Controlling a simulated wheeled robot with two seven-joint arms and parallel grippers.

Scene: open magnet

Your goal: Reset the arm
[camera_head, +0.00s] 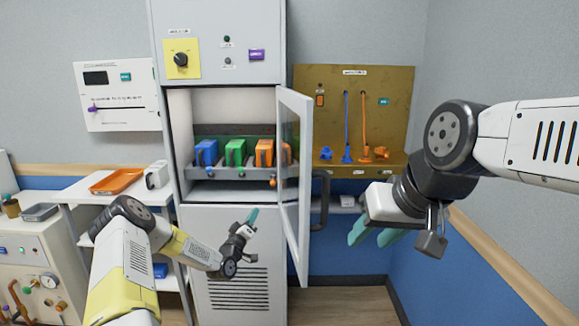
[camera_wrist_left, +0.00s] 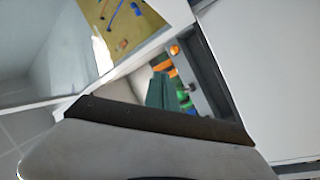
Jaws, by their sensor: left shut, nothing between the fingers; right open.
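My left gripper (camera_head: 251,217) is shut and empty, in front of the cabinet's lower grey panel and left of the open glass door (camera_head: 295,180). Its teal fingertips also show in the left wrist view (camera_wrist_left: 160,92). My right gripper (camera_head: 372,234) is open and empty, its teal fingers hanging in the air right of the door. The grey cabinet (camera_head: 221,90) stands in the middle with its door swung out toward me. Inside, blue (camera_head: 206,152), green (camera_head: 235,152) and orange (camera_head: 264,152) blocks sit in a row on a dark rack.
A brown panel (camera_head: 390,100) with blue and orange cords hangs at the right. An orange tray (camera_head: 117,181) lies on a white side table at the left. A bench with a gauge (camera_head: 48,281) stands far left. The open door's edge juts out between my grippers.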

